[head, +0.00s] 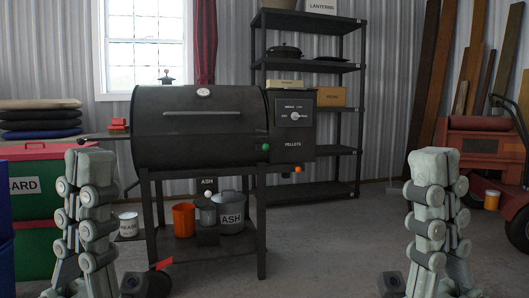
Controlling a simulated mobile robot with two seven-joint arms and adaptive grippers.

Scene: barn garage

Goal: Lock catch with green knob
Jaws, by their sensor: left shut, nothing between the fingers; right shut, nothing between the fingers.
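A black barrel smoker grill (198,133) stands in the middle of the head view with its lid down. A small green knob (265,147) sits low at the barrel's right end, beside the pellet hopper (292,125). The catch itself is too small to make out, and I cannot tell its position. My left gripper (89,158) is shut and empty, pointing up at the lower left, well apart from the knob. My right gripper (434,160) is shut and empty, pointing up at the lower right, also apart from the knob.
An orange knob (297,169) is under the hopper and a white knob (208,194) by the ash label. Buckets, including an orange one (184,220), stand on the grill's lower shelf. Green and red boxes (30,225) are at left, a red machine (485,145) at right. Floor (330,245) is clear between.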

